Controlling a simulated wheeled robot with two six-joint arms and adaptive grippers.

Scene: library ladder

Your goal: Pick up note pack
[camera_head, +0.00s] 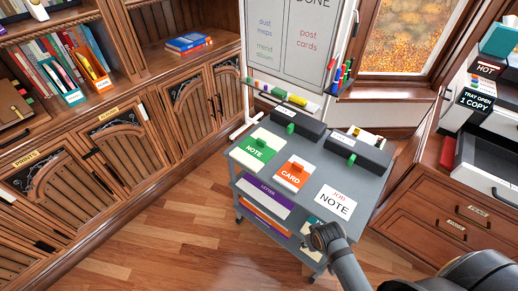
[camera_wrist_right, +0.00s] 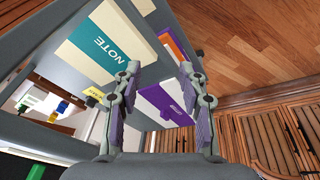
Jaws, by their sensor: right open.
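A teal-and-cream pack marked NOTE (camera_wrist_right: 105,42) lies on a grey shelf in the right wrist view. In the head view a teal-labelled pack (camera_head: 308,229) shows partly at the cart's lower right, mostly hidden by the cart top and my right arm. A white pack with a green NOTE label (camera_head: 254,150) lies on the cart top at the left. My right gripper (camera_head: 322,237) is at the cart's lower front right corner. In the wrist view its fingers (camera_wrist_right: 160,74) are apart and empty, with the teal pack beside the left finger. My left gripper is not in view.
The grey cart top (camera_head: 318,165) also holds an orange CARD pack (camera_head: 291,174), a white job card reading NOTE (camera_head: 335,201) and two dark trays (camera_head: 358,153). A purple LETTER pack (camera_head: 265,195) lies below. Wooden cabinets (camera_head: 115,145) stand left. The floor (camera_head: 190,235) is clear.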

